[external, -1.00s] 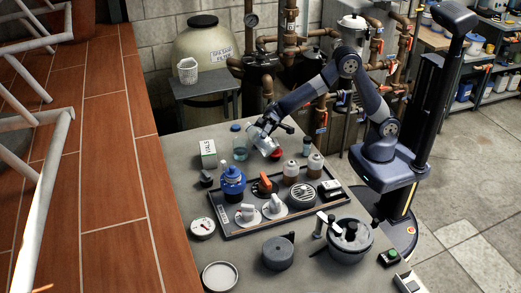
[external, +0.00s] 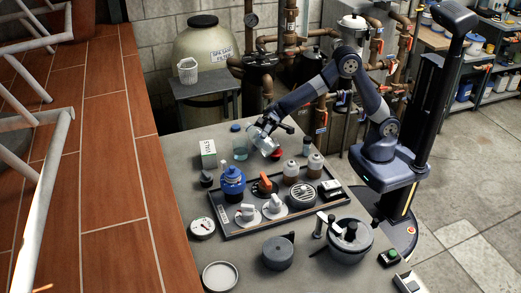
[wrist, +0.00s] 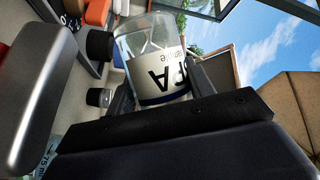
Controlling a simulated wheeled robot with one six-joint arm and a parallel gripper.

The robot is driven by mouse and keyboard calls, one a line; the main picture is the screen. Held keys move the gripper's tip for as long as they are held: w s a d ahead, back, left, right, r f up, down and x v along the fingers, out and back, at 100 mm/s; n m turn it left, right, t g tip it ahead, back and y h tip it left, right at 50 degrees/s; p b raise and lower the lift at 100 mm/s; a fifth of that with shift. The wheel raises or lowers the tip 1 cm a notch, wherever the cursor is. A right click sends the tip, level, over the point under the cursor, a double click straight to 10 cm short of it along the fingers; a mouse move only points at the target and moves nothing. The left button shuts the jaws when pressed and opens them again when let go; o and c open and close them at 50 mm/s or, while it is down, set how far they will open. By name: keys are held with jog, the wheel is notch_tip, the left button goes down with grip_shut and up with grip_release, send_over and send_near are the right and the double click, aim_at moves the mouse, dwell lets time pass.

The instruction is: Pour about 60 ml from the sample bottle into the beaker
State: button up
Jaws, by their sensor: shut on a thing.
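My gripper (external: 275,128) is shut on a clear vessel (external: 263,138) with a white label, held tilted above the back of the grey bench. In the wrist view the vessel (wrist: 163,70) sits between the fingers, its label showing large dark letters; any liquid in it is not clear. A clear glass container (external: 240,147) stands just left of the held vessel, apparently the beaker, with a blue cap (external: 236,128) at or behind its top. A piece of glass marked "75 ml" (wrist: 47,162) shows at the wrist view's lower left edge. No stream is visible.
A white box marked VIALS (external: 208,154) stands to the left. A grey pot (external: 349,240) stands at front right. Pipes (external: 290,45) rise behind the bench.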

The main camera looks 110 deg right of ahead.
aim_at(259, 146)
jog(key=shift+f+b, duration=0.2)
jog(key=shift+b, duration=0.2)
